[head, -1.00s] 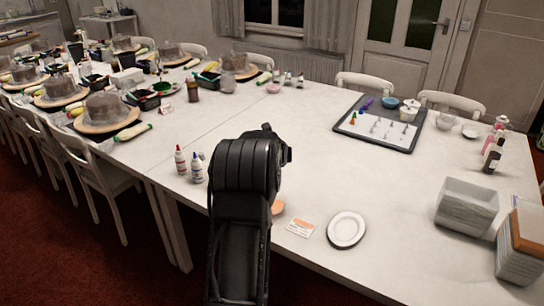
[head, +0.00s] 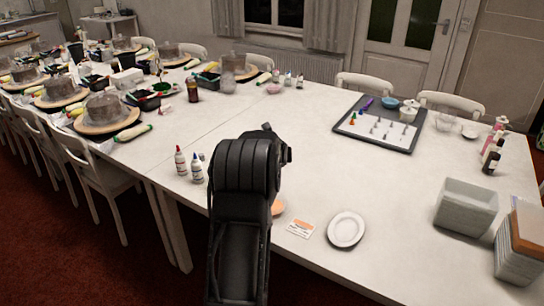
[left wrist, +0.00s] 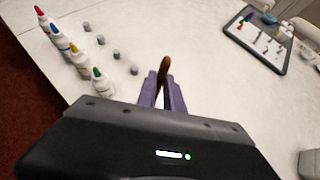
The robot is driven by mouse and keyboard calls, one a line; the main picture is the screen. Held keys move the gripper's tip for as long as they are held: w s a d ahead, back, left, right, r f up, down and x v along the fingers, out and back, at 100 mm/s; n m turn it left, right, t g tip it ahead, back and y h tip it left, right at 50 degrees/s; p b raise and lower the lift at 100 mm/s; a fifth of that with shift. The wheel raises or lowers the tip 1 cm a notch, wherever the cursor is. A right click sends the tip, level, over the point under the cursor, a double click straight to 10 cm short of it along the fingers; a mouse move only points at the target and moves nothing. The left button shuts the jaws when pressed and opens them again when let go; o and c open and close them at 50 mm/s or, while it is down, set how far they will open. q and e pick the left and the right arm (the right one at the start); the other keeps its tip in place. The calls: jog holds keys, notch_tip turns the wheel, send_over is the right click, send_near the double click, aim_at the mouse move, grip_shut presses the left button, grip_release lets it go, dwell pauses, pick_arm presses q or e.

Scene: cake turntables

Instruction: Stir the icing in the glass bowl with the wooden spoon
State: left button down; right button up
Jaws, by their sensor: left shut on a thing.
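My left gripper (left wrist: 162,90) is shut on the wooden spoon (left wrist: 164,66), whose brown handle stands up between the two fingers in the left wrist view. In the head view my left arm hides the fingers and the spoon. A bowl with orange icing (head: 278,207) peeks out just right of that arm, near the table's front edge. Most of it is hidden, and I cannot tell whether the spoon's lower end touches the icing. My right gripper is not in view.
Several bottles with coloured caps (left wrist: 78,55) stand left of the gripper. An orange-and-white card (head: 300,229) and a white plate (head: 346,230) lie right of the bowl. A grey tray (head: 380,122) with small nozzles lies farther back. The table's middle is clear.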

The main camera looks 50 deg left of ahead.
pick_arm(q)
notch_tip(320, 180, up, 5)
jog(key=p, duration=0.4)
jog(key=shift+p, duration=0.4)
jog(key=w+d+m+t+h+b, duration=0.1)
jog(key=w+d+m+t+h, duration=0.15)
jog(key=d, duration=1.15)
jog(key=w+d+m+t+h+b, duration=0.15)
jog(key=w+d, duration=0.25)
jog(key=d, duration=0.9)
jog(key=s+d+m+h+b, duration=0.1)
jog(key=s+d+m+h, duration=0.1)
jog(key=d, duration=1)
jog(key=s+d+r+m+h+b, duration=0.1)
jog(key=s+d+m, duration=0.3)
jog(key=d, duration=0.9)
jog(key=shift+d+m+h, duration=0.15)
jog(key=shift+m+h, duration=0.15)
jog(key=shift+h, duration=0.6)
